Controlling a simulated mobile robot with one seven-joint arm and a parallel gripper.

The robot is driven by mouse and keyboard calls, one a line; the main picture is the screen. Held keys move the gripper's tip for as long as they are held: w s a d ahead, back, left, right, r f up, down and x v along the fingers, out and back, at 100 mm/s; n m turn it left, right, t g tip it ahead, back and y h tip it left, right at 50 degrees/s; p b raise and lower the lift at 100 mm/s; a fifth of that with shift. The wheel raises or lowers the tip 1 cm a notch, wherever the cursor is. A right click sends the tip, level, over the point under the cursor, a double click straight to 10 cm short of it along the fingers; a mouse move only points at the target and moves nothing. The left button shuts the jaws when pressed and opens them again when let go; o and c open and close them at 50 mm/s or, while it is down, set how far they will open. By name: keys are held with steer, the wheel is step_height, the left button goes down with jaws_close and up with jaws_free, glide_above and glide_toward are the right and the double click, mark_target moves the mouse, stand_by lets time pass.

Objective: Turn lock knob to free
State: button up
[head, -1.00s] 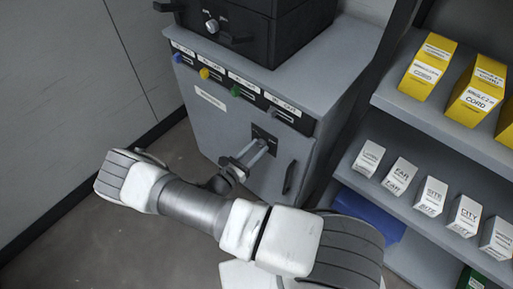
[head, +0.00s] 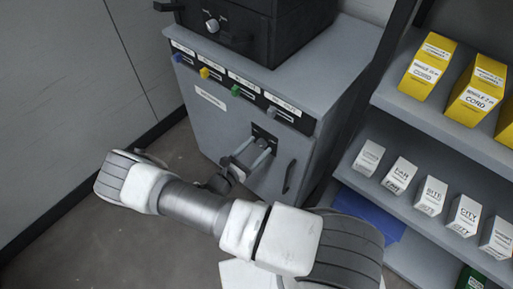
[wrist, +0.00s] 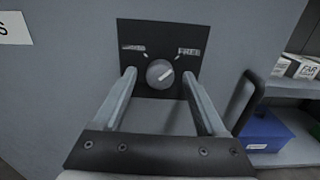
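The lock knob (wrist: 160,73) is a small round grey dial on a black plate (wrist: 160,35) on the cabinet front. Its white pointer line slants up and right, towards the "FREE" label (wrist: 188,52); the other label, at the upper left, is blurred. My gripper (wrist: 159,76) is open, with one finger on each side of the knob and a visible gap to both. In the head view my gripper (head: 257,150) reaches up to the black plate (head: 264,135) from the front; the knob is hard to make out there.
The grey cabinet (head: 215,120) has a dark vertical handle (head: 289,176) right of the plate, close to my gripper. Coloured sliders line its upper edge. A black box (head: 255,30) stands on top. Shelves with yellow (head: 427,66) and white cartons stand at the right.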

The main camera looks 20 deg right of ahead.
steer(key=p+v, duration=0.2)
steer(key=v, duration=1.5)
steer(key=shift+s+a, duration=0.15)
steer(key=shift+r, duration=0.1)
